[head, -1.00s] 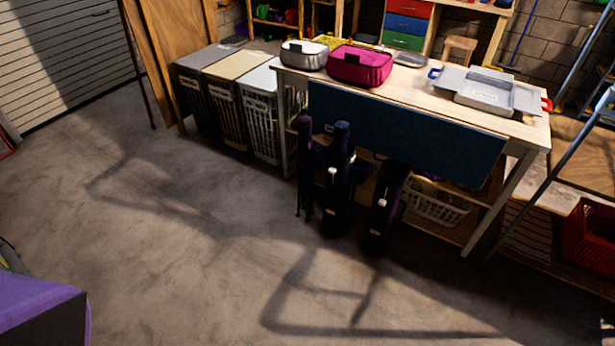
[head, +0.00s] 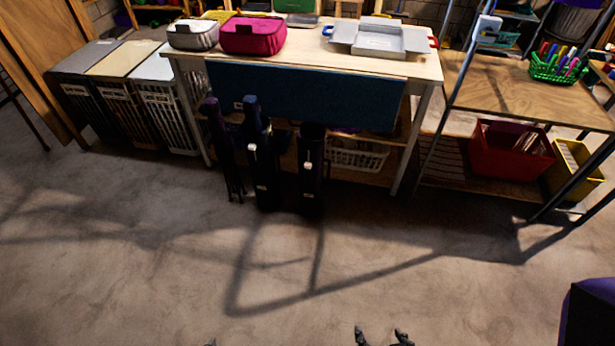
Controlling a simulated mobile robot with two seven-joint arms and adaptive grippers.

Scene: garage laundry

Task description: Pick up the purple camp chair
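Several dark, slim folded bundles stand upright on the floor in front of the workbench. The left one (head: 222,145) is dark purple with thin legs at its foot. The middle one (head: 262,165) looks dark navy to purple with pale buckles. The right one (head: 311,170) is similarly dark with a pale clip. In this shade I cannot tell which is the purple camp chair. My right gripper (head: 383,337) shows only its dark fingertips at the bottom edge, spread apart with nothing between them, well short of the bundles. A tiny dark tip (head: 211,343) farther left may be my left gripper.
The workbench (head: 425,66) carries two lunch bags and a grey tray, with a blue panel (head: 300,96) along its front. Hampers (head: 165,100) stand left. A shelf (head: 490,85) with a red crate (head: 505,165) stands right. The floor before the bundles is clear.

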